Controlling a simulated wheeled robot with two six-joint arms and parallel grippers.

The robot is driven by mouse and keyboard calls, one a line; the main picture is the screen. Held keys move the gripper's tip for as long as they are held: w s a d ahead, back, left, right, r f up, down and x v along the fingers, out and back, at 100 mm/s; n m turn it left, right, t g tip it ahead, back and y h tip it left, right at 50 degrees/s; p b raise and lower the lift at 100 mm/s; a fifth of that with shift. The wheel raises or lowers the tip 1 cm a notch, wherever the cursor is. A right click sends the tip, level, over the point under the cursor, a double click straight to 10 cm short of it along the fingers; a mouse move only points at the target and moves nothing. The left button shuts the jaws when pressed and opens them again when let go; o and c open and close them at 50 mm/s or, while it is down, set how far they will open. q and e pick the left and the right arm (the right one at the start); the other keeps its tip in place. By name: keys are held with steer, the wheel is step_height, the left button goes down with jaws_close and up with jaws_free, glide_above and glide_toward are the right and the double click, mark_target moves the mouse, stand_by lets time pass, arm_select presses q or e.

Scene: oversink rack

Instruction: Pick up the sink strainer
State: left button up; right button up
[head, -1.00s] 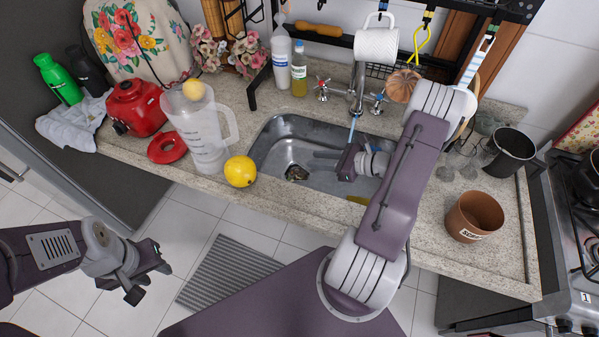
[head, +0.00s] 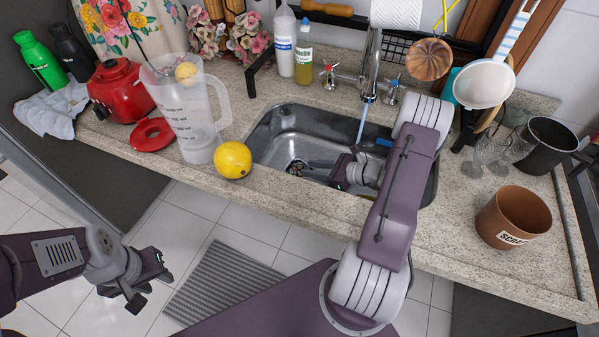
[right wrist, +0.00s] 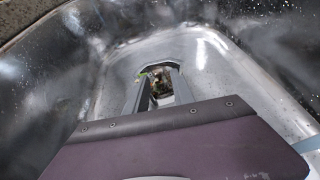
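The sink strainer (head: 297,167) is small and dark, at the drain in the left part of the metal sink (head: 290,129). My right gripper (head: 314,167) is down inside the sink, pointing left at the strainer. In the right wrist view its two fingers (right wrist: 161,76) are apart, with the strainer (right wrist: 160,84) showing between them; I cannot tell whether they touch it. The fingers and palm hide part of it. My left gripper (head: 152,284) is open and empty, low over the floor at the left.
Water runs from the faucet (head: 373,70) into the sink. A brown pot (head: 512,217), glasses and a black pot (head: 548,145) stand right. A white sieve (head: 484,83) hangs at the back right.

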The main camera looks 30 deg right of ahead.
mark_target(299, 166)
steer(key=x, duration=0.5)
steer(key=shift+a+r, duration=0.15)
steer(key=shift+a, duration=0.05)
steer(key=shift+r, duration=0.1)
jaws_close()
step_height(299, 166, up, 5)
steer(key=shift+d+f+p, duration=0.1)
steer(key=shift+f+p, duration=0.05)
steer(key=shift+p, duration=0.2)
steer(key=a+r+p+v, duration=0.1)
steer(key=v, duration=1.2)
steer(key=shift+s+a+r+p, duration=0.15)
steer(key=shift+s+a+p, duration=0.2)
steer(key=shift+p, duration=0.05)
